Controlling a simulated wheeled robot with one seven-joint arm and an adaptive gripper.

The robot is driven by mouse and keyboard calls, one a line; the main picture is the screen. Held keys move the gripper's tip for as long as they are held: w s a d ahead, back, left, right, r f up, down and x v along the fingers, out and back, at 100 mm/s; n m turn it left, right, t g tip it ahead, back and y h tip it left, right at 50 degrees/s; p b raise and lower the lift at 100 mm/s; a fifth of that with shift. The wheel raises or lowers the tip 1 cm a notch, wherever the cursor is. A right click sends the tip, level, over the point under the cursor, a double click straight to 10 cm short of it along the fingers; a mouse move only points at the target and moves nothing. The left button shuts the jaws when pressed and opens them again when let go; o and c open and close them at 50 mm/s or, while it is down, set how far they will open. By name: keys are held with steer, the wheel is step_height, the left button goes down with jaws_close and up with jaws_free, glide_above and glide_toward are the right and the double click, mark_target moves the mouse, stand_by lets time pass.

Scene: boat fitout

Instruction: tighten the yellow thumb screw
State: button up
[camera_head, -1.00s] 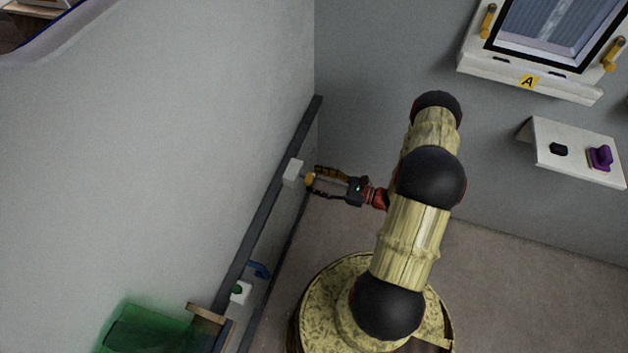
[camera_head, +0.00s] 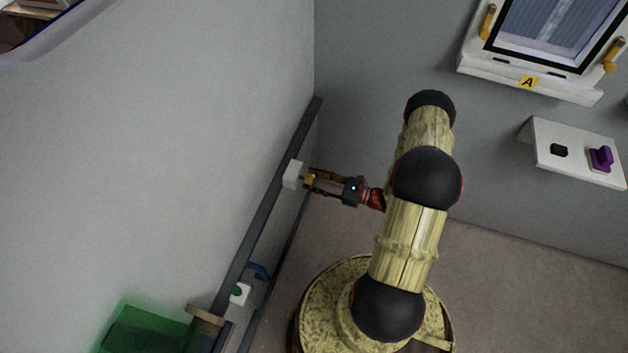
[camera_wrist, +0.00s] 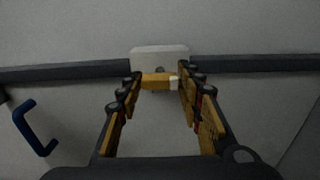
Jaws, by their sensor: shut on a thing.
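The yellow thumb screw (camera_wrist: 157,81) sits on the front of a white block (camera_wrist: 160,54) on a dark rail in the wrist view. One end of its yellow bar is pale. In the head view the screw (camera_head: 308,180) is a small yellow patch on the right side of the white block (camera_head: 292,175). My gripper (camera_wrist: 160,83) is shut on the screw, one finger at each end of the bar. It also shows in the head view (camera_head: 310,181), reaching left to the block. The screw's shaft is mostly hidden.
The dark rail (camera_head: 270,210) runs along the left wall. Lower on it are a green button (camera_head: 237,290) and a blue handle (camera_head: 259,271). A green translucent box (camera_head: 150,330) stands at bottom left. A white shelf (camera_head: 575,150) with a purple knob is at right.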

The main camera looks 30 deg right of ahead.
steer(key=c, duration=0.3)
steer(key=shift+m, duration=0.3)
steer(key=shift+c, duration=0.2)
steer(key=shift+f+m+p, duration=0.2)
steer(key=shift+m+p, duration=2.45)
steer(key=shift+m, duration=14.15)
